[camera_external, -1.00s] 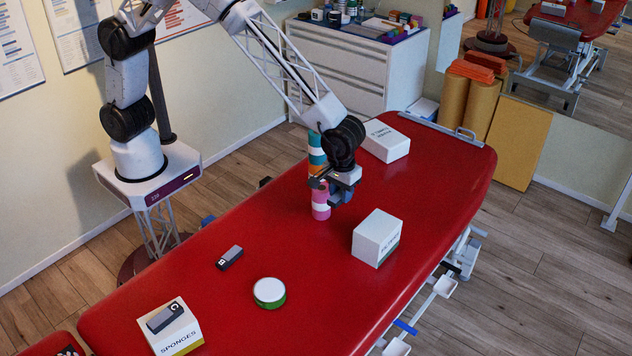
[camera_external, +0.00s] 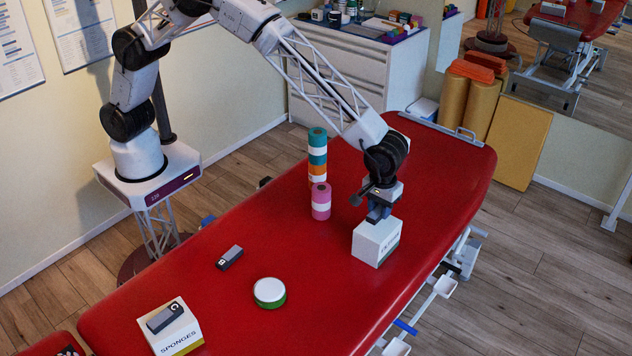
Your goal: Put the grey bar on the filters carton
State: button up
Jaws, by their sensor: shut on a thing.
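My gripper (camera_external: 379,208) is shut on a grey bar (camera_external: 377,215), which is small and partly covered by the fingers. The bar is at the top of a white carton (camera_external: 377,245) with a green lower edge on the right half of the red table. I cannot tell whether the bar touches the carton's top or is slightly above it. The lettering on this carton's front is too small to read surely; I take it as the filters carton. A second grey bar (camera_external: 229,257) marked B lies on the table. A third grey bar (camera_external: 165,317) lies on the sponges carton (camera_external: 178,338).
A pink roll (camera_external: 321,202) and a tall stack of coloured rolls (camera_external: 317,158) stand left of my gripper. A round white-topped green tin (camera_external: 269,292) sits on the red table (camera_external: 310,255).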

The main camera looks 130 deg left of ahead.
aim_at(379, 225)
jog(key=shift+w+f, duration=0.1)
dwell(0.3)
jog(key=shift+f, duration=1.7)
jog(key=shift+f, duration=0.1)
jog(key=o, duration=0.9)
notch_tip(379, 225, up, 12)
jog(key=shift+r, duration=0.1)
jog(key=shift+r, duration=0.1)
